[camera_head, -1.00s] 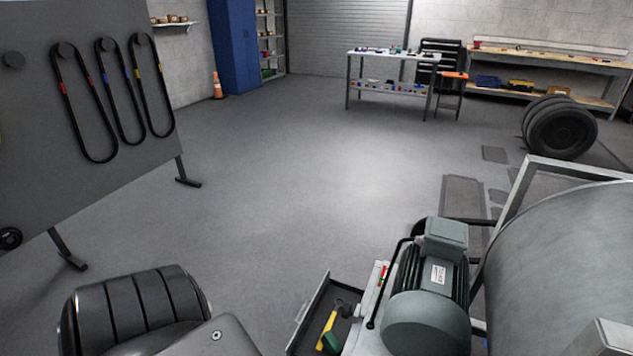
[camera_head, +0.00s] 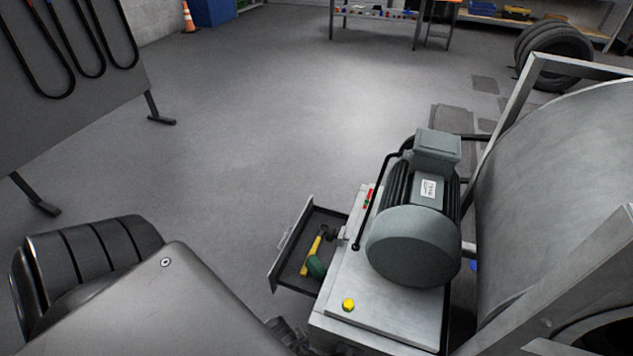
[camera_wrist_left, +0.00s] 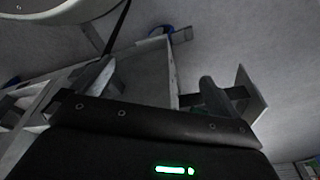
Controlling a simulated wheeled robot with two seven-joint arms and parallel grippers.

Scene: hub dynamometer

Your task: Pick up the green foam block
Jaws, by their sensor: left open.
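A dark green piece (camera_head: 317,266), which looks like the green foam block, lies in the open drawer (camera_head: 279,262) in the head view. It is beside a yellow-handled tool (camera_head: 312,250) with a dark head. My left arm comes in from the bottom left. Only a dark part of its gripper end shows at the bottom edge, below and in front of the drawer. In the left wrist view, my left gripper (camera_wrist_left: 156,85) has its fingers apart with nothing between them. My right gripper is not in view.
The drawer sticks out left from a grey cabinet (camera_head: 338,322) with a yellow knob (camera_head: 348,304) on top. A grey-green motor (camera_head: 415,245) stands on it. A large metal drum (camera_head: 560,180) is at the right. The floor behind the drawer is clear.

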